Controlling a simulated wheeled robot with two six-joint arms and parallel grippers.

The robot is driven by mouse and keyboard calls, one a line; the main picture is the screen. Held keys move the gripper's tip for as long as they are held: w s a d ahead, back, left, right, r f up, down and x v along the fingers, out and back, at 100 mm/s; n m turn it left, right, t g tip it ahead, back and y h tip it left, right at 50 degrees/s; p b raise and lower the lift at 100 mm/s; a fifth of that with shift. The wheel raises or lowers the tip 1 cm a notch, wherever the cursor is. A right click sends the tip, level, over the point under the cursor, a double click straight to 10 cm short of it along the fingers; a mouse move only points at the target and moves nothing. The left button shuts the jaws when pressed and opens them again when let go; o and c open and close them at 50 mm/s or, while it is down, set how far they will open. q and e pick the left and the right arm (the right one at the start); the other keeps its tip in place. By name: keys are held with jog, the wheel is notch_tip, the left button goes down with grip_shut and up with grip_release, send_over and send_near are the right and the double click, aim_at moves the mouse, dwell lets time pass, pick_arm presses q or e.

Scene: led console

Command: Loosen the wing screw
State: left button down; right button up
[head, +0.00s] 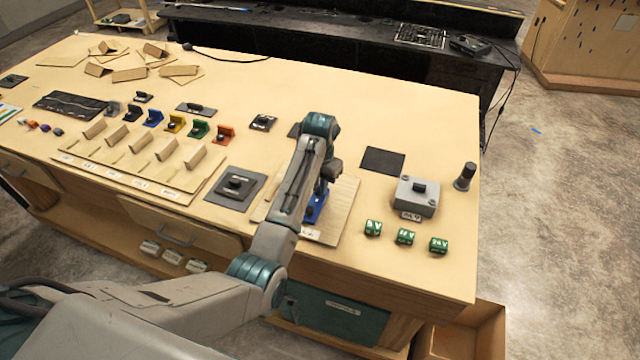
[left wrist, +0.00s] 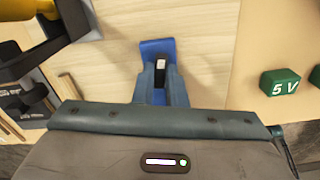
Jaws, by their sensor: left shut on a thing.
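My left gripper (head: 318,192) reaches down over a light wooden board (head: 345,212) on the table. A blue block (head: 314,211) sits on that board under the gripper, partly hidden by it. In the left wrist view the blue block (left wrist: 158,47) shows beyond my left fingers (left wrist: 160,78). The fingers are shut on a small black-and-white piece (left wrist: 160,66) at the block, which I take to be the wing screw. Its wings and thread cannot be made out. My right gripper is in neither view.
Coloured blocks (head: 175,123) and wooden pieces (head: 165,148) fill the left.

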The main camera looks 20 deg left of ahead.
pick_arm(q)
jog(key=shift+s+f+n, duration=0.2)
jog(key=shift+f+n, duration=0.05)
jog(key=shift+n, duration=0.35)
jog(key=c, duration=1.5)
grip_release()
jog(key=shift+w, duration=0.1)
jog(key=shift+o, duration=0.2)
jog(key=shift+r, duration=0.1)
jog(key=shift+w, duration=0.1)
